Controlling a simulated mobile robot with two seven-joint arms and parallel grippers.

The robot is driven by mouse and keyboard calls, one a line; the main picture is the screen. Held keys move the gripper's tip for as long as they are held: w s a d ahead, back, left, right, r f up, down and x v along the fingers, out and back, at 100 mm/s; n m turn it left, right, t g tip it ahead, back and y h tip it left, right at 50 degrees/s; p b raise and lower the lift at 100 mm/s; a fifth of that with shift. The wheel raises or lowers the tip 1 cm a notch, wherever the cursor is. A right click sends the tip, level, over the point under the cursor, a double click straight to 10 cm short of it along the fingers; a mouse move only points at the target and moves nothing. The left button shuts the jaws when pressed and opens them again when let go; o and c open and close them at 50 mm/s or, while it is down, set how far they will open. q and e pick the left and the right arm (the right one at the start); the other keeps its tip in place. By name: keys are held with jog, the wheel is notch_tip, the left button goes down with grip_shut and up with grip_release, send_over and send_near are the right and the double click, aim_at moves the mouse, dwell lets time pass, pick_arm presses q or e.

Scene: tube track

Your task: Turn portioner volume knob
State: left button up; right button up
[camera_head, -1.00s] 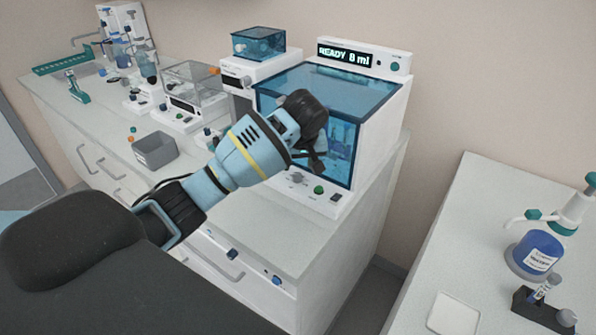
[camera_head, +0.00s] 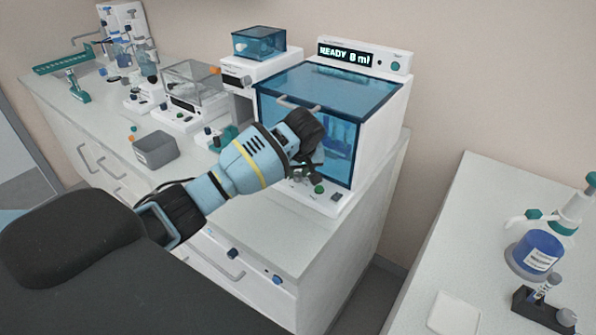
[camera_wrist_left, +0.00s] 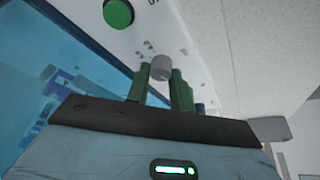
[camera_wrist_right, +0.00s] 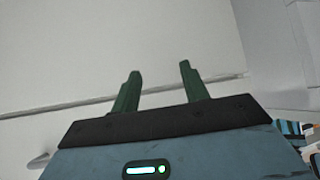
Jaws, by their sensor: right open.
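The portioner (camera_head: 375,140) is a white cabinet with a blue see-through front and lid. Its display (camera_head: 344,55) reads READY and a blurred ml figure. A green button (camera_head: 320,189) sits on its lower front panel; it also shows in the left wrist view (camera_wrist_left: 118,13). In that view a small grey knob (camera_wrist_left: 160,67) stands between the tips of my left gripper (camera_wrist_left: 160,75), one finger on each side. Whether the fingers press on it is unclear. In the head view my left gripper (camera_head: 308,170) hides the knob. My right gripper (camera_wrist_right: 157,72) is open and empty.
A grey bin (camera_head: 156,150) and small lab devices stand left on the counter. A second bench at the right holds a blue bottle (camera_head: 538,252) and a white tray (camera_head: 453,312). A floor gap separates the two. The right wrist view shows pale surfaces.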

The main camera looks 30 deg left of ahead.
pick_arm(q)
grip_shut()
